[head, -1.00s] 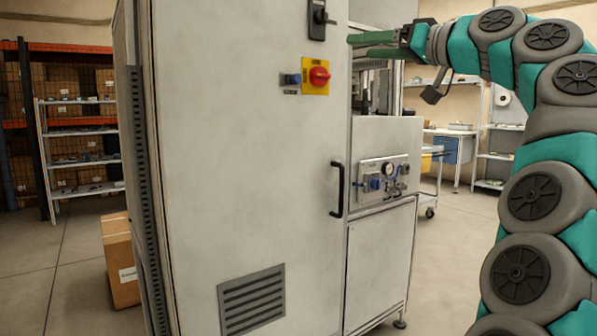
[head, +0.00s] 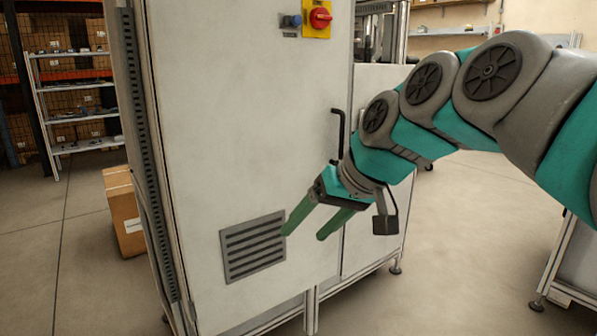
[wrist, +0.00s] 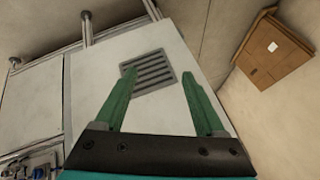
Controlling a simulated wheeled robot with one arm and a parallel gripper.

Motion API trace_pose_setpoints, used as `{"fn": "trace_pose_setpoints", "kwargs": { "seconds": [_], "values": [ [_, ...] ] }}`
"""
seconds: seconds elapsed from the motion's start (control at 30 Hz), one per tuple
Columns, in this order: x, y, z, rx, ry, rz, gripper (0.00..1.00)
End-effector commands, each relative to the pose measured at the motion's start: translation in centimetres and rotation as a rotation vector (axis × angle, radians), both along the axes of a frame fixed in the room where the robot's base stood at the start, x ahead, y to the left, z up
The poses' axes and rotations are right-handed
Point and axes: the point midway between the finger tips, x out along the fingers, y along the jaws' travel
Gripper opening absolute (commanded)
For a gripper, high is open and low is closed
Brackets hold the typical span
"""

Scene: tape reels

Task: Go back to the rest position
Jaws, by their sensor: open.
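My gripper (head: 304,228) has two green fingers, spread apart with nothing between them. In the head view it points down and to the left, in front of the lower part of a large grey cabinet (head: 240,130), near its vent grille (head: 253,246). In the wrist view the open fingers (wrist: 158,92) point toward the same grille (wrist: 150,72). I cannot tell whether the fingertips touch the cabinet. My arm comes in from the right and hides part of the machine beside the cabinet.
The cabinet has a black handle (head: 339,134) and a red rotary switch (head: 320,17). A cardboard box (head: 124,212) stands on the floor at the left and also shows in the wrist view (wrist: 274,50). Shelving (head: 72,95) stands behind it.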

Motion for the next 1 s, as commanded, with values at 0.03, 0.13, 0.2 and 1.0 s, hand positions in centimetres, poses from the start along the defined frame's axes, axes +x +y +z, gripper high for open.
{"fn": "trace_pose_setpoints", "kwargs": {
  "seconds": [0.03, 0.13, 0.2, 1.0],
  "values": [
    [-1.8, -0.7, -2.4, -0.043, 0.047, -0.015, 0.72],
    [-5.2, -2.2, -6.9, -0.122, 0.138, -0.046, 0.72],
    [-7.8, -3.5, -10.0, -0.178, 0.201, -0.071, 0.72],
    [-26.1, -13.1, -24.7, -0.486, 0.587, -0.252, 0.72]
  ]
}}
